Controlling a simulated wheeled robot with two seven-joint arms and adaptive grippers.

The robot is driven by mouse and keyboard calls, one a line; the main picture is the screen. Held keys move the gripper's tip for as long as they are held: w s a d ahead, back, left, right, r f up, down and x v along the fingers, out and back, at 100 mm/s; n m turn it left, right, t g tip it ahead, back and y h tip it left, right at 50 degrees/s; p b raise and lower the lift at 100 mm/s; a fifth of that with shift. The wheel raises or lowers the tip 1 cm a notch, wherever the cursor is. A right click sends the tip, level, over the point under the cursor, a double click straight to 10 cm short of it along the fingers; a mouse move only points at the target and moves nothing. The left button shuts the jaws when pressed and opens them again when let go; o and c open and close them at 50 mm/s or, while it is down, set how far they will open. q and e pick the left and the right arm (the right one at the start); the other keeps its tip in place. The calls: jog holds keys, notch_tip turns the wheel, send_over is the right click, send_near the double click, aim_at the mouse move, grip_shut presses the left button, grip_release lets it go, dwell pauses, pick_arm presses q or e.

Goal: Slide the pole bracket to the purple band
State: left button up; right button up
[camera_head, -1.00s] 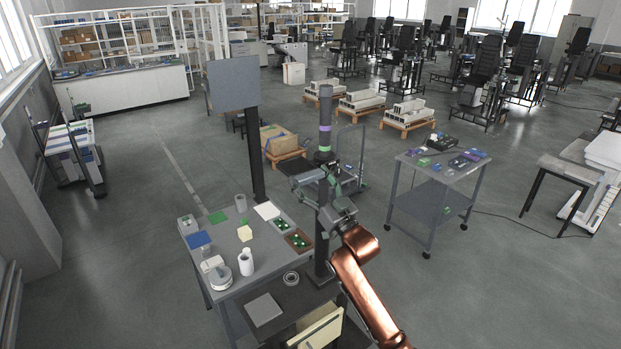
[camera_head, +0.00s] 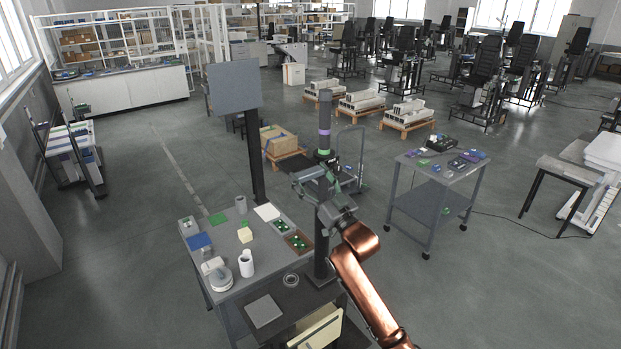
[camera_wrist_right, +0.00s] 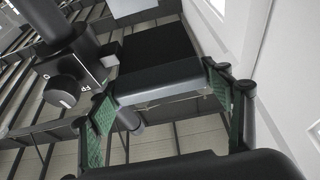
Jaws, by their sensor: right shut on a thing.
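The upright dark pole (camera_head: 324,110) carries a purple band (camera_head: 324,131) above a green band (camera_head: 323,152). The pole bracket (camera_head: 309,173) is on the pole below the green band, its dark platform reaching left. In the right wrist view, the bracket's dark bar (camera_wrist_right: 165,87) lies between the green finger pads, with a clamp and round knob (camera_wrist_right: 66,91) at left beside the pole (camera_wrist_right: 40,18). My right gripper (camera_head: 308,184) is shut on the bracket; it also shows in the right wrist view (camera_wrist_right: 162,112). My left gripper is out of view.
A workbench (camera_head: 222,268) with cups, a scale and green boards stands left of the pole. A grey panel (camera_head: 234,84) on a post rises behind it. A wheeled cart (camera_head: 432,175) stands right. Pallets (camera_head: 407,121) and open floor lie beyond.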

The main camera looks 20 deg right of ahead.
notch_tip(320, 180, up, 9)
jog(key=p, duration=0.3)
jog(key=shift+f, duration=0.3)
jog(key=o, duration=1.6)
jog(key=shift+f, duration=0.15)
jog(key=shift+o, duration=0.4)
jog(key=shift+f, duration=0.1)
jog(key=v, duration=1.2)
jog(key=shift+w+f, duration=0.1)
jog(key=shift+f, duration=0.05)
